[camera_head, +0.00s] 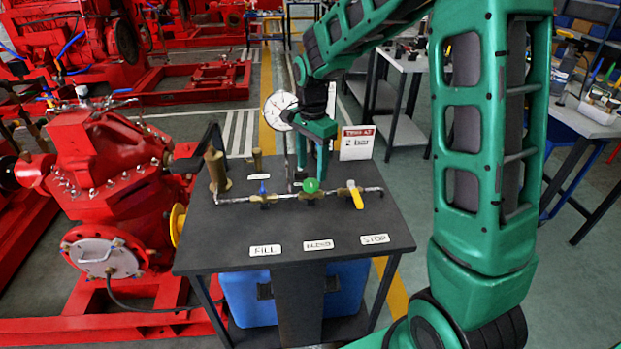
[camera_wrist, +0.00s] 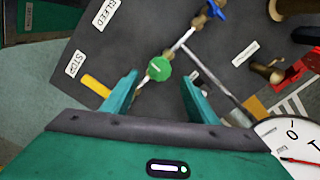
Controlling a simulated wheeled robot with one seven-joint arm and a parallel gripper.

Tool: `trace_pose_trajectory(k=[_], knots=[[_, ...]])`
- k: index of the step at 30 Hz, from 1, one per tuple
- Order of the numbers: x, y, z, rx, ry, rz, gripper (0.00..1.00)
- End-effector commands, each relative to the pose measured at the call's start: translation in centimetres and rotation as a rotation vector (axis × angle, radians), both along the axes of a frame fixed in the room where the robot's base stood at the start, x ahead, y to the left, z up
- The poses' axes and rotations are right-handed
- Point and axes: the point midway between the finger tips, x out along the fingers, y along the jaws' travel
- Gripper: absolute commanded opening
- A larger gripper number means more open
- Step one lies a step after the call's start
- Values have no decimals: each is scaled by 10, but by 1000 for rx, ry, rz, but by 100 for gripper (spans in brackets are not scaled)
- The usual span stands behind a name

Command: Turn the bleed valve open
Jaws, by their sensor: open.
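The bleed valve has a round green knob (camera_head: 311,186) on a thin pipe across the dark tabletop, behind the middle label (camera_head: 318,244). In the wrist view the BLEED label (camera_wrist: 112,15) is readable and the green knob (camera_wrist: 159,68) sits just beyond and between my fingertips. My gripper (camera_head: 318,172) points down over the table, close behind the knob. In the wrist view my gripper (camera_wrist: 159,88) is open with nothing between the fingers. Contact with the knob does not show.
A blue-handled valve (camera_head: 263,188) is left of the knob and a yellow-handled one (camera_head: 356,197) right. A gauge (camera_head: 280,110), a small sign (camera_head: 357,143) and brass fittings (camera_head: 216,170) stand toward the table's back. A red pump (camera_head: 110,190) is at left.

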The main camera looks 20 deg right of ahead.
Motion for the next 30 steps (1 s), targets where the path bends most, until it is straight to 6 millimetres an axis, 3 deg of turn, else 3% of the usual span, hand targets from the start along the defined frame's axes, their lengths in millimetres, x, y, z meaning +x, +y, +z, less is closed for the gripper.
trace_pose_trajectory(k=[3,9,21,26,30], knots=[[-1,0,-20,0,4,0,53],[0,0,-41,0,1,0,53],[0,0,-46,-1,0,0,53],[0,0,-46,-1,-1,0,15],[0,0,-46,-1,-1,1,12]])
